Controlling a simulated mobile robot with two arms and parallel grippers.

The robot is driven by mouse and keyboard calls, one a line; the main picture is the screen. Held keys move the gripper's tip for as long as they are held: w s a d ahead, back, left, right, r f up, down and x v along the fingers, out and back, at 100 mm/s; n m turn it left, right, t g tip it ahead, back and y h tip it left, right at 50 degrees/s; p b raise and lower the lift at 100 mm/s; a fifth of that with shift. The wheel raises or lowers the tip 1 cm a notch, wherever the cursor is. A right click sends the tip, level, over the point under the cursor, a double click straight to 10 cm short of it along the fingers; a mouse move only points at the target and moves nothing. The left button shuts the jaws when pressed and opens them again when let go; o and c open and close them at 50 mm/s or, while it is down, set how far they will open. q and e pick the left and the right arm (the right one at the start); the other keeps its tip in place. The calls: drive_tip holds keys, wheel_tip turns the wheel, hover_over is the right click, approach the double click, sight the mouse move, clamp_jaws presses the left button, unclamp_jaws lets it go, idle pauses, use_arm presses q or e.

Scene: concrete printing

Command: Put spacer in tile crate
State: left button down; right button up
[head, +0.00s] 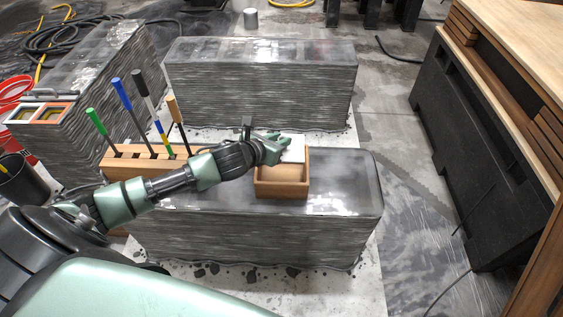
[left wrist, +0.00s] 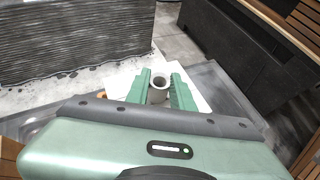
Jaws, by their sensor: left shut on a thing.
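A wooden tile crate (head: 282,187), open at the top, sits on the near layered concrete block. A white tile (head: 293,149) shows at the crate's back; it also shows behind the fingers in the left wrist view (left wrist: 197,92). My left gripper (head: 279,147) is at the crate's back left, above its rim. In the left wrist view its green fingers (left wrist: 159,92) are shut on a small grey hollow cylinder, the spacer (left wrist: 158,84). In the head view the spacer is hidden by the gripper. My right gripper is in neither view.
A wooden rack (head: 125,160) with several colored-handled tools stands left of the crate, under my left arm. Another concrete block (head: 260,85) stands behind. A dark cabinet (head: 465,140) is at the right. The block top right of the crate (head: 345,180) is clear.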

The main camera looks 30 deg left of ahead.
use_arm(q)
wheel_tip(320, 180, down, 9)
drive_tip(key=shift+b, duration=0.35)
drive_tip(key=shift+f+b, duration=0.35)
drive_tip(key=shift+f, duration=0.3)
drive_tip(key=c, duration=1.2)
unclamp_jaws()
drive_tip(key=shift+r, duration=0.3)
drive_tip(key=p+v, duration=0.1)
drive_tip(key=v, duration=1.1)
drive_tip(key=shift+r, duration=0.3)
